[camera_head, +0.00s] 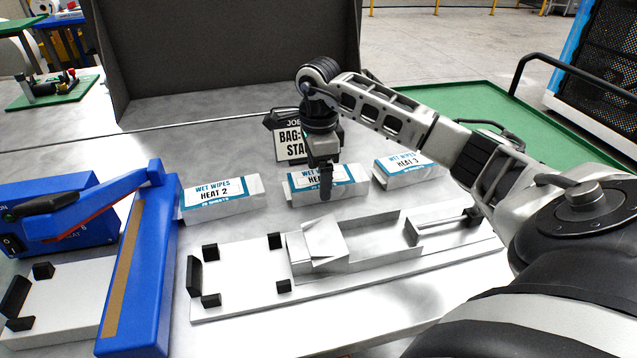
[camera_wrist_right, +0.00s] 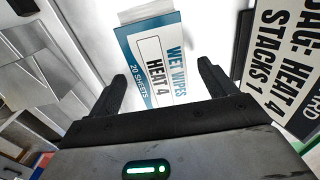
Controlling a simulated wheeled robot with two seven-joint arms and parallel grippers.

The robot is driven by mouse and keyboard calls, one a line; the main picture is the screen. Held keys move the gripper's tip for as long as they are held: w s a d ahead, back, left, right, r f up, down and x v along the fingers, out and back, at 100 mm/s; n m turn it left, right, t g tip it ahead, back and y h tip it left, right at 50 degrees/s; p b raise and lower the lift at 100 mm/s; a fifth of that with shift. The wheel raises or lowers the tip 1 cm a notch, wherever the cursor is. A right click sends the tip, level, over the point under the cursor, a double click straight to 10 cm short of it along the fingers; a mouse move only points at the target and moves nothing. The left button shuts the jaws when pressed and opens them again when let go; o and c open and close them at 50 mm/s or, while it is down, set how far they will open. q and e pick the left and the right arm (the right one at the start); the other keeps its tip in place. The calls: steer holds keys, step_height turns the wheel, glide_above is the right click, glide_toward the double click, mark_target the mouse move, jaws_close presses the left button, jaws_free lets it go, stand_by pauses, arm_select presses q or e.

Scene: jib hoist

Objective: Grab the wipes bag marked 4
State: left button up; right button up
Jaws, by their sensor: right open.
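The wipes bag marked HEAT 4 (camera_wrist_right: 160,62) lies in the right wrist view, ahead of and between the fingertips. In the head view it is the middle white and blue bag (camera_head: 349,174), its number hidden behind my gripper. My right gripper (camera_head: 325,192) is open and empty, pointing down at this bag; it also shows in the right wrist view (camera_wrist_right: 163,84). I cannot tell whether a finger touches the bag. My left gripper is not in view.
Bags HEAT 2 (camera_head: 218,195) and HEAT 3 (camera_head: 408,166) lie either side. A job card (camera_head: 289,146) stands behind, reading HEAT 4, STACKS 1 in the wrist view. A metal tray fixture (camera_head: 240,262) lies in front, a blue sealer (camera_head: 135,275) at left.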

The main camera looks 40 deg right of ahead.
steer(key=shift+f, duration=0.2)
steer(key=c, duration=1)
steer(key=shift+r, duration=0.15)
steer(key=shift+c, duration=0.2)
